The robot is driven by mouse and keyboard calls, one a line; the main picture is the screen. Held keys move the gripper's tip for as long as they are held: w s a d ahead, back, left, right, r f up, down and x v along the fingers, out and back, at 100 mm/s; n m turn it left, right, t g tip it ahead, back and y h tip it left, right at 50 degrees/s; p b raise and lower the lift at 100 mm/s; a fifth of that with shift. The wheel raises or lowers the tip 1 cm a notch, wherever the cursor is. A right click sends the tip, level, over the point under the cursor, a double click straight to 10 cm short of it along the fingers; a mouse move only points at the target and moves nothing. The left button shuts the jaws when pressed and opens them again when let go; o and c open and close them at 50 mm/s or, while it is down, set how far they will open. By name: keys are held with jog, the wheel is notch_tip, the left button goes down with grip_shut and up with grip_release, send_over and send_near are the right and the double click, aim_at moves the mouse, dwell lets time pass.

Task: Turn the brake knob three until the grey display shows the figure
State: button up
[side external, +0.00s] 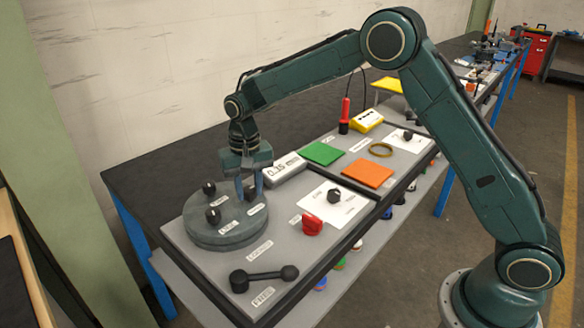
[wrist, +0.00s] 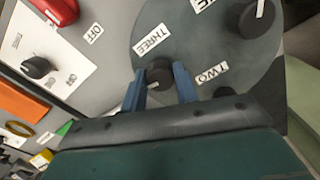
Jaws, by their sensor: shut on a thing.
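A round grey-green disc (side external: 205,237) carries several dark knobs with white labels. My gripper (side external: 250,186) reaches down onto its right side. In the wrist view, my gripper (wrist: 160,74) has its blue fingers on either side of a dark knob (wrist: 159,73) and is shut on it. The label THREE (wrist: 151,39) lies beside this knob, and TWO (wrist: 210,75) lies to the right. The fingers partly hide the held knob in the side view. The light grey display (side external: 283,170) stands behind the gripper; its small dark figure looks like 0.15.
Two other knobs (side external: 209,188) (side external: 213,215) stand on the disc. A black bar handle (side external: 263,277) lies in front of it. A red knob (side external: 312,224) and a white panel with a black knob (side external: 334,197) are to the right. Green and orange squares lie beyond.

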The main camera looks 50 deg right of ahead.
aim_at(250, 189)
jog(key=shift+n, duration=1.9)
jog(key=shift+r, duration=0.1)
jog(key=o, duration=1)
notch_tip(250, 189, up, 14)
jog(key=shift+f, duration=0.1)
